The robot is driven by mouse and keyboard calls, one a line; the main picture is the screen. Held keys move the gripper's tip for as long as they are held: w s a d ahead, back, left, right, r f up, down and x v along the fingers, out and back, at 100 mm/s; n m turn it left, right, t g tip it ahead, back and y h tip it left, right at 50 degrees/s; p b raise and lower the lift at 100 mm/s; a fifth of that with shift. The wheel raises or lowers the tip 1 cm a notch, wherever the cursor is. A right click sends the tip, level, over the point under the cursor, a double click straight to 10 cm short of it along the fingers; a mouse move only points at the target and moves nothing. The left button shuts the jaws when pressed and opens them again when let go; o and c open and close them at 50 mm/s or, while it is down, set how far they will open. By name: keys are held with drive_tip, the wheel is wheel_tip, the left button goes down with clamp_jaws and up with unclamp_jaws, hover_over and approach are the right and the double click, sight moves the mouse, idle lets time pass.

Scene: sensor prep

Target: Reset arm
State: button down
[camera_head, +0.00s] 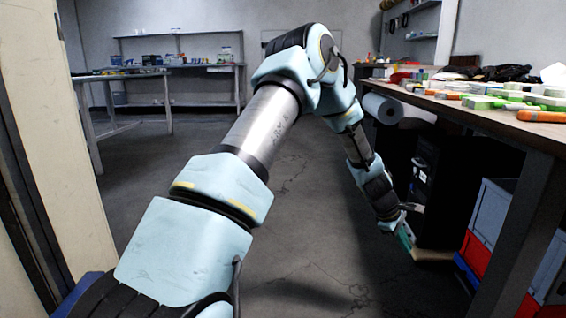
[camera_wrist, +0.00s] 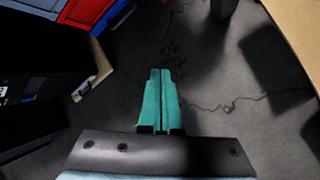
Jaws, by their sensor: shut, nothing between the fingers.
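My arm reaches forward across the middle of the head view and bends down at its far end beside the workbench. In the wrist view my gripper (camera_wrist: 161,75) shows as two green fingers lying together, shut and empty. The fingers are over the bare grey floor (camera_wrist: 205,75).
A cluttered workbench (camera_head: 515,128) stands at the right. Blue and red crates (camera_head: 490,212) and a white roll (camera_head: 398,110) are under it. A table (camera_head: 120,75) and shelves stand at the back left. A pale upright panel is close at the left. The middle floor is clear.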

drive_tip(key=s+a+r+m+t+y+p, duration=0.15)
drive_tip(key=a+r, duration=0.35)
drive_tip(key=a, duration=0.6)
drive_tip(key=s+a+r+m+y, duration=0.1)
drive_tip(key=a+r+m, duration=0.3)
drive_tip(key=a, duration=0.7)
drive_tip(key=s+a+r+m+y+p, duration=0.1)
drive_tip(key=a+r+m+y, duration=0.1)
drive_tip(key=a+r, duration=0.65)
drive_tip(key=s+a+r+m+y+p, duration=0.1)
drive_tip(key=s+a, duration=0.3)
drive_tip(key=a, duration=0.3)
drive_tip(key=s+a+m+y+p, duration=0.1)
drive_tip(key=s+a, duration=0.2)
drive_tip(key=a, duration=0.3)
wheel_tip(320, 180, up, 38)
drive_tip(key=p, duration=3.7)
drive_tip(key=shift+s+a, duration=0.3)
